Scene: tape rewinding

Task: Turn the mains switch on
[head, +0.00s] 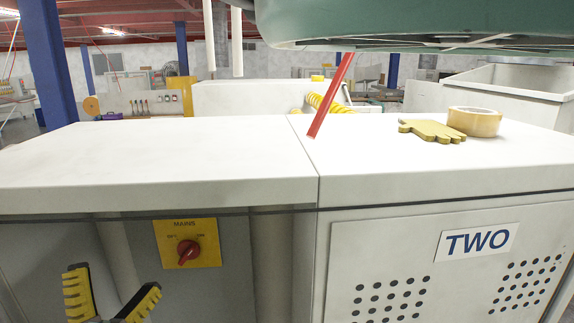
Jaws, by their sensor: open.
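The mains switch (187,251) is a red rotary knob on a yellow plate (206,233) marked "MAINS", fixed to the grey front panel below the white worktop. Its position labels are too small to read surely, and the knob sits tilted. My gripper (108,282) is at the lower left of the head view, with two black fingers with yellow ribbed pads spread apart. It is open and empty, left of and below the knob, and appears apart from it. The rest of the gripper is cut off by the bottom edge.
The white worktop (150,160) overhangs the panel above the switch. A perforated cabinet with a "TWO" label (478,242) stands to the right.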

